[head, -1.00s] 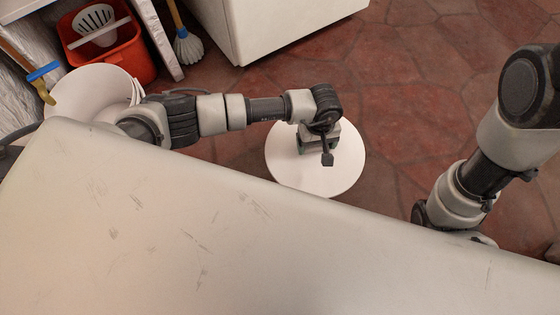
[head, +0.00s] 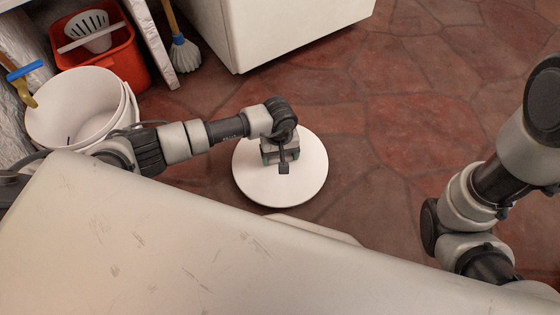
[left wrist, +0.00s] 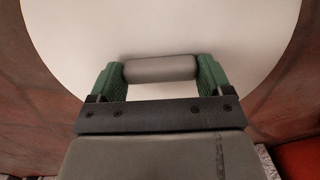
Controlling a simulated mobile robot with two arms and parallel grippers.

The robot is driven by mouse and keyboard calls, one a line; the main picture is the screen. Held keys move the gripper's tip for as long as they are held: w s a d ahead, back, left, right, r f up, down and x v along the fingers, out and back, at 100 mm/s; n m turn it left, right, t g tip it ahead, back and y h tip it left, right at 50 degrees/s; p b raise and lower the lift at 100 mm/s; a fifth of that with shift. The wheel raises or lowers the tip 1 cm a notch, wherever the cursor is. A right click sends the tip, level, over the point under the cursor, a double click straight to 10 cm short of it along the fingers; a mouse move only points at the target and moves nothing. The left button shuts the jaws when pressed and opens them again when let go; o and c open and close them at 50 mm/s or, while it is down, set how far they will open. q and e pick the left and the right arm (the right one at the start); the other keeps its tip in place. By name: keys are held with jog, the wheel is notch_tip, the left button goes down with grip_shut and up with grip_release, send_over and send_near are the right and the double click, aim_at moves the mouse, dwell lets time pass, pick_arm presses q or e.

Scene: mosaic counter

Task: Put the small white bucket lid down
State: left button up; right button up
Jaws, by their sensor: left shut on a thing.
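The white bucket lid (head: 255,186) is a round flat disc with a grey bar handle (left wrist: 160,69) in its middle. My left gripper (head: 281,158) is shut on that handle, with a green finger at each end of the bar in the left wrist view. The lid is roughly level over the red stone floor; I cannot tell whether it touches the floor. The open white bucket (head: 60,108) stands at the left, partly behind my left arm. My right arm shows at the right edge, but its gripper is out of view.
A red bin (head: 125,67) with a white slotted utensil and a mop (head: 185,55) stand at the back left. A white cabinet (head: 290,30) stands at the back. The stone floor (head: 400,110) right of the lid is clear.

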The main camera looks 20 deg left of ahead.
pick_arm(q)
jog(key=shift+f+b, duration=1.05)
jog(key=shift+f, duration=0.65)
jog(key=o, duration=0.9)
jog(key=r+p, duration=0.3)
jog(key=r, duration=0.1)
jog(key=r+p, duration=0.3)
jog(key=r, duration=0.1)
jog(key=r+p, duration=0.3)
jog(key=r, duration=0.1)
jog(key=shift+w+a+r, duration=0.15)
jog(key=shift+w+r, duration=0.1)
jog(key=shift+w, duration=0.1)
